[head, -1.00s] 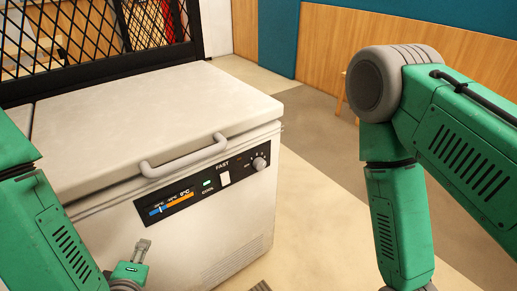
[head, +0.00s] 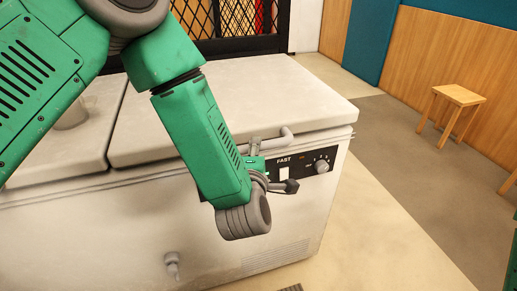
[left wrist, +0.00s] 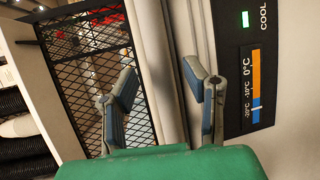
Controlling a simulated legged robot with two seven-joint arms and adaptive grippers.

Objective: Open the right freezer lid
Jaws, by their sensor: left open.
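The right freezer lid (head: 270,88) is a pale slab lying shut on the white chest freezer (head: 300,225). Its grey bar handle (head: 286,136) is on the front edge; its right end shows, and my left arm hides the rest. My left gripper (head: 254,147) is at the handle, in front of the lid and above the control panel (head: 322,162). In the left wrist view its two fingers (left wrist: 160,84) are apart, with a pale upright band seen between them. I cannot tell whether they touch the handle. My right gripper is out of view.
The left lid (head: 95,145) lies shut beside the right one. A black mesh partition (head: 285,20) stands behind the freezer. A wooden stool (head: 460,95) stands at the far right by a panelled wall. The floor right of the freezer is clear.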

